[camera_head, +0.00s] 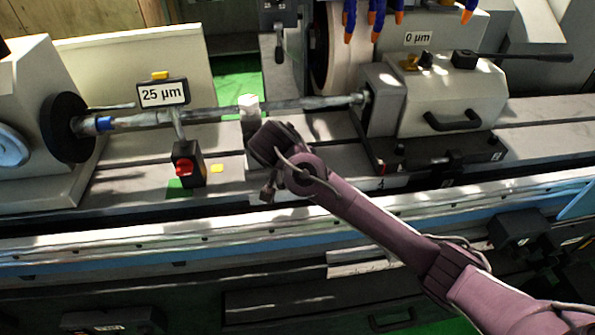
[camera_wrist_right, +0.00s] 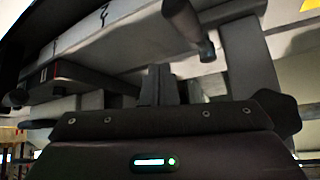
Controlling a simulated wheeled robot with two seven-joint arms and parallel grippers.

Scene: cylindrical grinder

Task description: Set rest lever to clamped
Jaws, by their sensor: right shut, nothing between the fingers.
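The rest stands mid-bed under the long workpiece (camera_head: 205,115), with a white block (camera_head: 249,104) on top. A small dark lever with a knob (camera_head: 268,192) shows low at its front, just below my right gripper; I take it for the rest lever. My right gripper (camera_wrist_right: 161,88) is shut and empty. In the head view its dark body covers part of the rest, and its fingertips are hidden. In the wrist view a dark rounded handle (camera_wrist_right: 188,28) hangs just beyond and right of the fingertips, apart from them; it may be the same lever. My left gripper is not in view.
A gauge reading 25 µm (camera_head: 162,94) stands left of the rest on a black base with a red knob (camera_head: 183,169). The tailstock (camera_head: 450,95) is to the right, the grinding wheel (camera_head: 345,50) behind.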

